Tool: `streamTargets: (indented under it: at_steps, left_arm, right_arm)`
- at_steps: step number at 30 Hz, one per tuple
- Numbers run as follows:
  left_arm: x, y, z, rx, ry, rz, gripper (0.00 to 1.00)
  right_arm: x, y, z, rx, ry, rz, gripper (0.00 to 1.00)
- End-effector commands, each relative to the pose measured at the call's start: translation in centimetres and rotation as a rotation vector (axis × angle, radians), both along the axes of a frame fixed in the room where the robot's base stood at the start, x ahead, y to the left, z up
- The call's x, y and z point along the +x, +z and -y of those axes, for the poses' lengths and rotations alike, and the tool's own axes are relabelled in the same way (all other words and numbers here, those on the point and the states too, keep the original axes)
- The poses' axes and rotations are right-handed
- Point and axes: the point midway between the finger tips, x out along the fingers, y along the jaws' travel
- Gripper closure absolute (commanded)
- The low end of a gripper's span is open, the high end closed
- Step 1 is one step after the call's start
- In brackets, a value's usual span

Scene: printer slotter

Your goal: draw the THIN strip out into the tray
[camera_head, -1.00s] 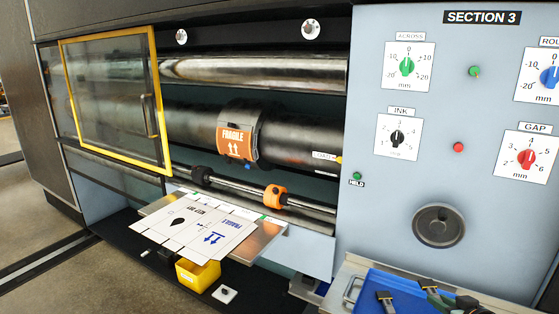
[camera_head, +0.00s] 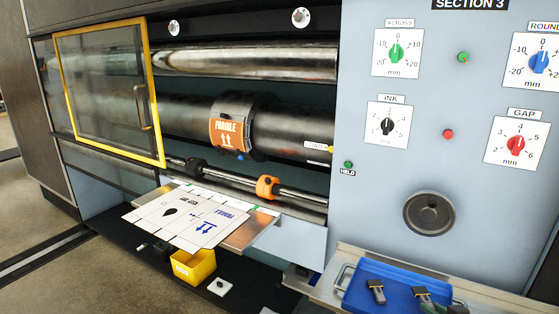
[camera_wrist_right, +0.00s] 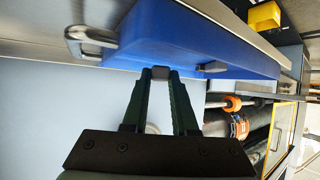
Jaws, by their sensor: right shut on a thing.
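My right gripper (camera_wrist_right: 160,82) has dark green fingers shut on a small grey piece (camera_wrist_right: 160,72) at the edge of the blue tray (camera_wrist_right: 155,30) in the right wrist view. A second grey piece (camera_wrist_right: 213,67) shows beside it. In the head view the blue tray (camera_head: 362,272) is at the bottom right, with a dark handle-like piece (camera_head: 376,289) in it. My right gripper (camera_head: 434,301) is partly cut off at the lower edge there. No THIN marking is readable, so I cannot tell whether the held piece is the THIN strip. My left gripper is not in view.
The control panel (camera_head: 440,255) rises behind the tray, with a round handwheel (camera_head: 428,213). A metal handle (camera_head: 340,282) sticks out at the tray's left. The printed sheet (camera_head: 190,216), yellow bin (camera_head: 193,267) and yellow-framed guard (camera_head: 153,90) are farther left.

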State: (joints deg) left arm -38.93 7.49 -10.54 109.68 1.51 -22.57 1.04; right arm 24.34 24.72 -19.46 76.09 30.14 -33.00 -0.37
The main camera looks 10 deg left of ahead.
Motion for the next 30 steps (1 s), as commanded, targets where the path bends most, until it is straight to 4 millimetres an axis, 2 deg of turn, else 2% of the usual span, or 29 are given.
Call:
streamTargets:
  at_steps: [17, 30]
  left_arm:
    - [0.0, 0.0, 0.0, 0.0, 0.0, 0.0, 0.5]
    - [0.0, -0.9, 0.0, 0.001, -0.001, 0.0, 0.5]
  right_arm:
    - [0.0, 0.0, 0.0, 0.0, 0.0, 0.001, 1.0]
    - [0.0, -1.2, 0.0, 0.0, 0.0, 0.001, 1.0]
